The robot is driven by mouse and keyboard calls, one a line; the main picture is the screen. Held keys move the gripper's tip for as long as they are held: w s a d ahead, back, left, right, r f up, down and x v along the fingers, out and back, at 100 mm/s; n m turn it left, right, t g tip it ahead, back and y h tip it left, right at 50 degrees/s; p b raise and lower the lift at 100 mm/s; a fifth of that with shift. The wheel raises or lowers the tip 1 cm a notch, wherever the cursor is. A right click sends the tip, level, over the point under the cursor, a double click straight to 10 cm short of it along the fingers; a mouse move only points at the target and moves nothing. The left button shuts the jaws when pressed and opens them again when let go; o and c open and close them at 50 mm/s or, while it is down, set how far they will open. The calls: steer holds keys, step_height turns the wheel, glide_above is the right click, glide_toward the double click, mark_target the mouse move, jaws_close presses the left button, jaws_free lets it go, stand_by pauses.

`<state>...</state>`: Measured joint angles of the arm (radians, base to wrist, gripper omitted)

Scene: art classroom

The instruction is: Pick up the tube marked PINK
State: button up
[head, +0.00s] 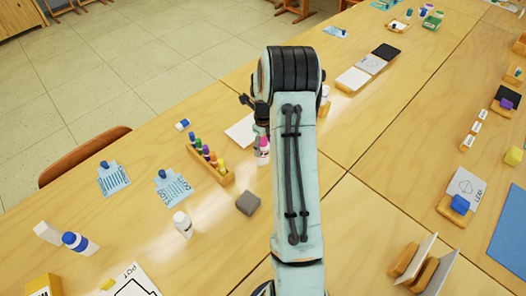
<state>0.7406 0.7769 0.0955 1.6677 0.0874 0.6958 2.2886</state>
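A small white and pink tube (262,148) shows just left of my arm, below the wrist. Its marking is too small to read, and part of it is hidden by my arm. My gripper (260,126) is mostly hidden behind the wrist, with only dark and pinkish parts showing at its left side. It is close to the top of the pink tube. I cannot tell whether the fingers touch it or are open or shut.
A wooden rack (224,179) of several coloured tubes stands left of the pink tube. A grey block (247,203) and a white bottle (183,224) stand nearer. A white card (242,131) lies beside my wrist. Blue cards (173,187) lie farther left. Bare table lies around the grey block.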

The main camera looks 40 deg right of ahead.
jaws_close()
